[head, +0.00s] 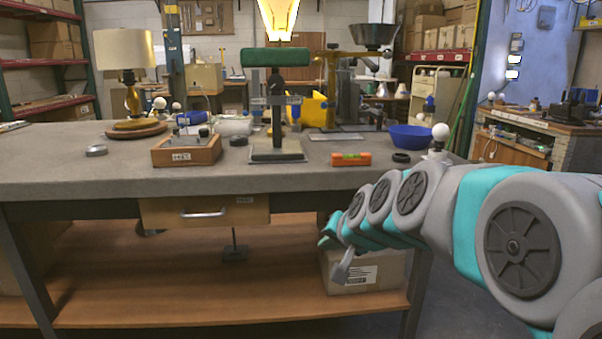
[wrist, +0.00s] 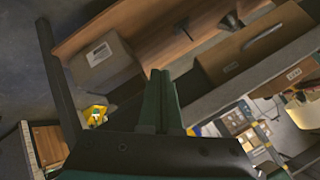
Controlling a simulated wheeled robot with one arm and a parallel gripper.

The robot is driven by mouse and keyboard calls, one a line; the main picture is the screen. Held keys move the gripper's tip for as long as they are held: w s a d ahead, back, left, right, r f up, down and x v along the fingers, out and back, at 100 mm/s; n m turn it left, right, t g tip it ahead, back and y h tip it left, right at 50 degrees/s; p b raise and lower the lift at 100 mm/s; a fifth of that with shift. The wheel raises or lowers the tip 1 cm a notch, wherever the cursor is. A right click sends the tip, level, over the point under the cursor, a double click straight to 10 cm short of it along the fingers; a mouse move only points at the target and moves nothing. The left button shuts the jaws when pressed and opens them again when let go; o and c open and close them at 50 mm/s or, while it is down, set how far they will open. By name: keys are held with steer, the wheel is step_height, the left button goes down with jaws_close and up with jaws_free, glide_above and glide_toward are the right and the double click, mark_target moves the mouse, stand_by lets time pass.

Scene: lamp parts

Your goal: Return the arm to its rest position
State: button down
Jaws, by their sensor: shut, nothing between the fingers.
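My gripper (head: 340,272) hangs at the end of my grey and teal arm, in front of the workbench's right part and below the level of its top (head: 90,178). In the head view its tip overlaps a cardboard box on the lower shelf. In the wrist view the dark fingers of my gripper (wrist: 161,75) lie together, with nothing between them. No object hangs from the gripper.
The benchtop carries a lamp (head: 125,55), a wooden box (head: 186,152), an orange level (head: 350,159) and a blue bowl (head: 410,137).

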steer(key=s+d+f+n+g+h, duration=0.1)
steer(key=s+d+f+g, duration=0.2)
steer(key=s, duration=0.9)
steer(key=s+d+f+n+g+h, duration=0.1)
steer(key=s+f, duration=0.5)
steer(key=s, duration=0.6)
steer(key=s+d+f+n+g+h, duration=0.1)
steer(key=s+d+f+g, duration=0.4)
steer(key=s, duration=0.7)
steer(key=shift+s+d+f+n+g+h, duration=0.25)
steer(key=shift+s+f+n+g+h, duration=0.1)
steer(key=shift+n+g, duration=0.55)
